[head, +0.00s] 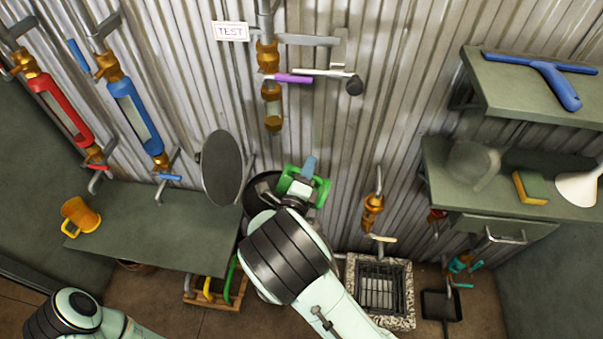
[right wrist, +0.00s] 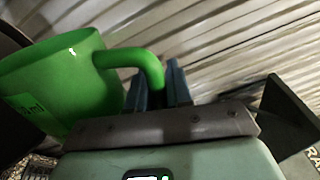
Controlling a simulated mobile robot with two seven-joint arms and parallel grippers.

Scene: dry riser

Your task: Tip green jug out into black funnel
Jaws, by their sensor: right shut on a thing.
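The green jug (head: 321,187) is held off the floor near the corrugated wall, partly hidden by my right wrist. My right gripper (head: 308,168) is shut on its handle. In the right wrist view the jug (right wrist: 62,85) is at the left, and its curved handle runs between the blue fingers (right wrist: 160,85). A dark round thing (head: 259,188), which looks like the black funnel, is just left of the jug; my arm covers part of it. I cannot tell how far the jug is tilted or what is inside. My left gripper is out of view; only left arm links show.
A round grey disc (head: 222,168) stands left of the dark rim, above a green table (head: 150,230) with an orange mug (head: 80,216). Right are shelves (head: 540,90) and a floor grate (head: 380,290).

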